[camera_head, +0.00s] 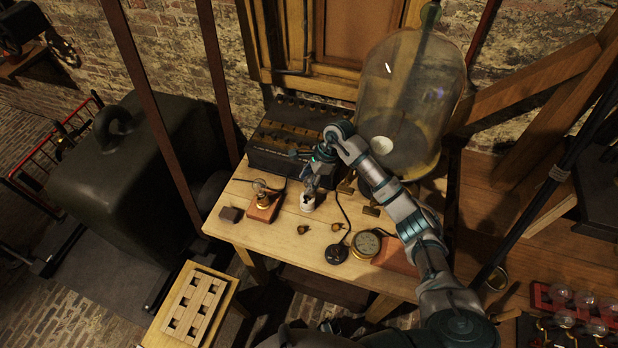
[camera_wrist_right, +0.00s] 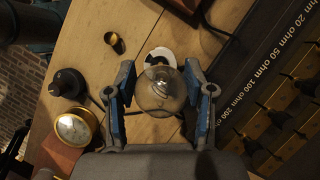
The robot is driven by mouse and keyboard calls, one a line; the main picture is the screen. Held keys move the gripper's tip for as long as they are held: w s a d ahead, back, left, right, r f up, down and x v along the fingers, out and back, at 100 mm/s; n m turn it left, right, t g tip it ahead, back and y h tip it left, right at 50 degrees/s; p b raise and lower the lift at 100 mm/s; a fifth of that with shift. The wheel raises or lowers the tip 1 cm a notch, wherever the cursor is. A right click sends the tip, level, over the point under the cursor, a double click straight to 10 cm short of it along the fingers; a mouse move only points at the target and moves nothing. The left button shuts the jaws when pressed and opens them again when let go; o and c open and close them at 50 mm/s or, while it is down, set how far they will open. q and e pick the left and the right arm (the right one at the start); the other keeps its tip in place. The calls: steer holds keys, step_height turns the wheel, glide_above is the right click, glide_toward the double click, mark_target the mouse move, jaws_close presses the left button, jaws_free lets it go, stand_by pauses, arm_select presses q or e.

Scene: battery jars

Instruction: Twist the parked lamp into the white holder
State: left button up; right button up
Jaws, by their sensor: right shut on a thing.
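My right gripper (camera_head: 318,178) points down over the white holder (camera_head: 307,201) on the wooden table. In the wrist view its two blue-padded fingers (camera_wrist_right: 160,95) are shut on a clear glass lamp (camera_wrist_right: 158,92), one on each side of the bulb. The white holder (camera_wrist_right: 160,56) shows just past the lamp, in line with it. I cannot tell how far the lamp's base sits in the holder. In the head view the gripper hides the lamp. My left gripper is not in view.
A lamp on a wooden base (camera_head: 264,207) stands left of the holder. A black resistance box (camera_head: 287,140) is behind, and a large glass jar (camera_head: 410,85) stands back right. A black knob (camera_head: 336,253) with a cable and a brass gauge (camera_head: 366,243) lie in front.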

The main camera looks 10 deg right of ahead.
steer(key=shift+s+a+r, duration=0.15)
steer(key=shift+a, duration=1.2)
steer(key=shift+d, duration=1.7)
steer(key=shift+a, duration=0.75)
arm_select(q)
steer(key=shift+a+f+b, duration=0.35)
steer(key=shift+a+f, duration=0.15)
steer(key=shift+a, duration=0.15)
arm_select(e)
steer(key=shift+a, duration=0.1)
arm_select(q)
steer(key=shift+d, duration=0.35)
arm_select(e)
steer(key=shift+d, duration=0.25)
steer(key=shift+d, duration=0.1)
